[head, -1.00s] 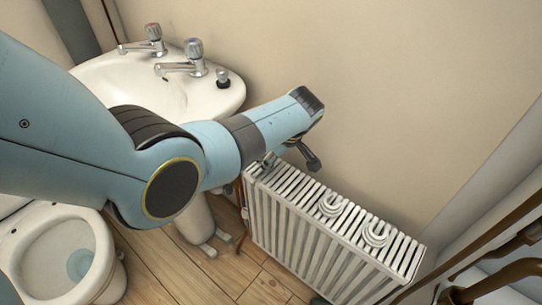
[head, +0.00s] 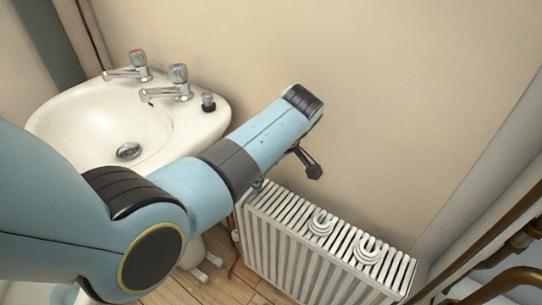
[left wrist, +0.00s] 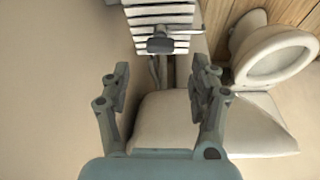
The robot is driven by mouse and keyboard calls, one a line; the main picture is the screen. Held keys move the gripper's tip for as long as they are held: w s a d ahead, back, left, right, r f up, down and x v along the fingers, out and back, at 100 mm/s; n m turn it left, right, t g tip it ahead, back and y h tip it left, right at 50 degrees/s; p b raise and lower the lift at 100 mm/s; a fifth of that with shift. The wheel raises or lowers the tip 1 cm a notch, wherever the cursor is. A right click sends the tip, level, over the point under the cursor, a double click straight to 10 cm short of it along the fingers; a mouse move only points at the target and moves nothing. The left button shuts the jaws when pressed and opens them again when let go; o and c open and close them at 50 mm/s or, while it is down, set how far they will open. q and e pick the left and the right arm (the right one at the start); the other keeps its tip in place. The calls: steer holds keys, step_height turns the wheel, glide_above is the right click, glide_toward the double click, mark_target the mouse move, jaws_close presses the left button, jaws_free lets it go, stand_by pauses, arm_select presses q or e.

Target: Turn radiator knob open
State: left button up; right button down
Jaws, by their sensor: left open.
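The white ribbed radiator (head: 325,245) stands against the wall, right of the sink. In the left wrist view its ribbed top (left wrist: 160,12) is at the upper middle. A dark grey radiator knob (left wrist: 160,46) sits at the radiator's near end, with a pipe below it. My left gripper (left wrist: 160,72) is open and empty, its two fingers apart. In the picture the knob lies just beyond and between the fingertips, with no contact visible. In the head view my forearm hides most of the gripper; one dark finger part (head: 312,170) shows above the radiator. My right gripper is out of view.
The white sink (head: 75,125) with two chrome taps (head: 178,85) is left of the radiator. Copper pipes (head: 510,245) run at the lower right.

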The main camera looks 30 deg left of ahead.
arm_select(q)
steer(key=v, duration=0.5)
steer(key=shift+d+r, duration=0.15)
steer(key=shift+r, duration=0.2)
stand_by(1.1)
